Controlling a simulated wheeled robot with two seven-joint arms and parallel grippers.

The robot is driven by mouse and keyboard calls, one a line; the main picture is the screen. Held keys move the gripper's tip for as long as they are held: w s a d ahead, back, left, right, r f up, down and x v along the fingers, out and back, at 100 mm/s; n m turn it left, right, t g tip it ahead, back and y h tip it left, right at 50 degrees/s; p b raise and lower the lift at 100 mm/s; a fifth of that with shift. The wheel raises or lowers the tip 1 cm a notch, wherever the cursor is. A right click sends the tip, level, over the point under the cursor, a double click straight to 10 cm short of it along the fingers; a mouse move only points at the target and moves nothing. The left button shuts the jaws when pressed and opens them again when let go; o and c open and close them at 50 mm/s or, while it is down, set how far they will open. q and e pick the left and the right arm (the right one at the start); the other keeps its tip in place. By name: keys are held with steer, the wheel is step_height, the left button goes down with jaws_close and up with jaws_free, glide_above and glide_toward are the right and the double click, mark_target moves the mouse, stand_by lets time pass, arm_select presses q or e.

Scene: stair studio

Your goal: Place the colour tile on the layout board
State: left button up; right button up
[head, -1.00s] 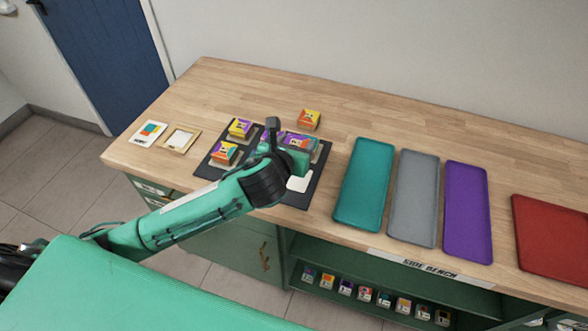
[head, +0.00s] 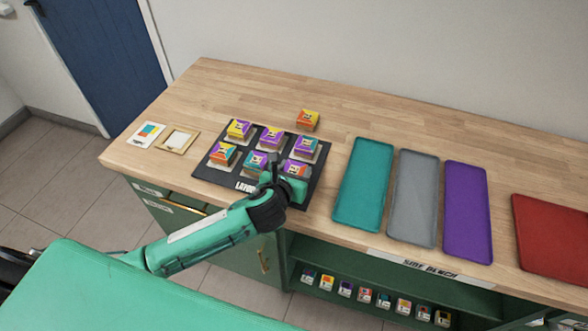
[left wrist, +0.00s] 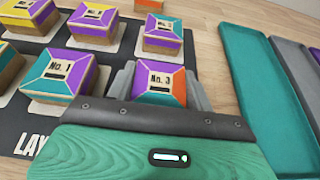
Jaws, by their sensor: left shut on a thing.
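The dark layout board (head: 318,180) lies on the wooden bench with two rows of colour tiles on light pads. My left gripper (left wrist: 160,88) is shut on a tile marked No. 3 (left wrist: 159,76), with one finger on each side. This tile (head: 297,168) is at the front right place of the board in the head view; I cannot tell whether it touches the pad. The No. 1 tile (left wrist: 58,74) is just left of it, and a purple, orange and teal tile (head: 306,145) is behind it. My right gripper is not in view.
A loose yellow and orange tile (head: 307,119) sits behind the board. Teal (head: 363,185), grey (head: 413,198), purple (head: 467,212) and red (head: 552,235) trays lie to the right. A small frame (head: 178,139) and card (head: 146,134) lie to the left.

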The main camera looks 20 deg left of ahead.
arm_select(q)
steer(key=o, duration=1)
steer(key=shift+f, duration=0.15)
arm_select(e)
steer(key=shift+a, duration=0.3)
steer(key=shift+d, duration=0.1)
